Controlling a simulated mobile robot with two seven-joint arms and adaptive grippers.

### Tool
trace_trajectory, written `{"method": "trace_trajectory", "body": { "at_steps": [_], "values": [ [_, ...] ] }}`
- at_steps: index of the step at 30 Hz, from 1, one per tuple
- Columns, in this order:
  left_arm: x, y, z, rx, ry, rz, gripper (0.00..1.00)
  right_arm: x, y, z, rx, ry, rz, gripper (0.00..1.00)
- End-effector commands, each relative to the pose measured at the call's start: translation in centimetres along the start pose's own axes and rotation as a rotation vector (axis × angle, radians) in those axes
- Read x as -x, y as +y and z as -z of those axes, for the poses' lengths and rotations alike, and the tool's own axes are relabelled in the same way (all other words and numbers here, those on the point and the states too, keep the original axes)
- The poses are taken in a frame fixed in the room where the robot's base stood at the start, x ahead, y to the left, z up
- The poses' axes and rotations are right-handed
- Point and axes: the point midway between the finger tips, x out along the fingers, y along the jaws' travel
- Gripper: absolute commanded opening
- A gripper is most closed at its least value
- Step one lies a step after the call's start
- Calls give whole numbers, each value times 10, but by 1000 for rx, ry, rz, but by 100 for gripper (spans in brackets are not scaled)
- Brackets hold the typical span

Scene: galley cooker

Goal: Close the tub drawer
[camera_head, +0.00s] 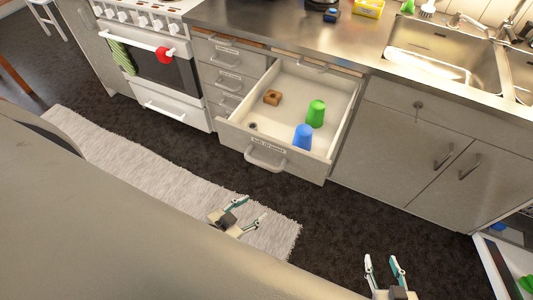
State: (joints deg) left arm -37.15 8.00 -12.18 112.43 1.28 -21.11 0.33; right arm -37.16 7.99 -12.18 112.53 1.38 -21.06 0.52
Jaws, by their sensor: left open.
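The tub drawer (272,144) stands pulled well out from the counter, with a bar handle (265,162) on its front. Inside it are a green cup (316,113), a blue cup (303,136) and a small brown block (272,97). My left gripper (250,212) is open and empty over the rug, in front of and below the drawer handle in the picture. My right gripper (384,262) is open and empty at the bottom, over the dark floor, right of the drawer. Neither gripper touches the drawer.
A white oven (160,75) with a towel and a red item on its handle stands at the left. A stack of narrow closed drawers (222,78) adjoins the tub drawer. Closed cabinet doors (420,150) are at the right. At the lower right is another open white compartment (490,258).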

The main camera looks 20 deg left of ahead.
Motion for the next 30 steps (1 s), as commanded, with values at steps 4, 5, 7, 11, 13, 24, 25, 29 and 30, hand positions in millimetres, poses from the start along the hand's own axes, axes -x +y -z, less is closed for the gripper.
{"method": "trace_trajectory", "body": {
  "at_steps": [4,5,7,11,13,24,25,29,30],
  "values": [
    [1,5,2,-148,5,8,3,-2,-1,-4,0,-2,0,40],
    [1,7,3,-210,7,11,0,-3,-1,-6,0,-2,1,40],
    [2,12,7,-401,11,24,0,-5,-2,-10,0,-4,1,40],
    [6,22,18,-837,17,65,0,-9,-3,-19,1,-9,2,40],
    [8,26,25,-1078,14,92,0,-11,-4,-24,1,-13,2,40],
    [30,39,72,-2294,-117,287,0,-21,-7,-45,3,-23,3,40],
    [32,39,75,-2377,-138,302,0,-22,-7,-46,3,-24,3,40],
    [39,39,90,-2664,-222,357,0,-24,-7,-52,3,-29,3,40],
    [41,39,93,-2726,-245,369,0,-24,-8,-53,4,-29,3,40]
  ]
}}
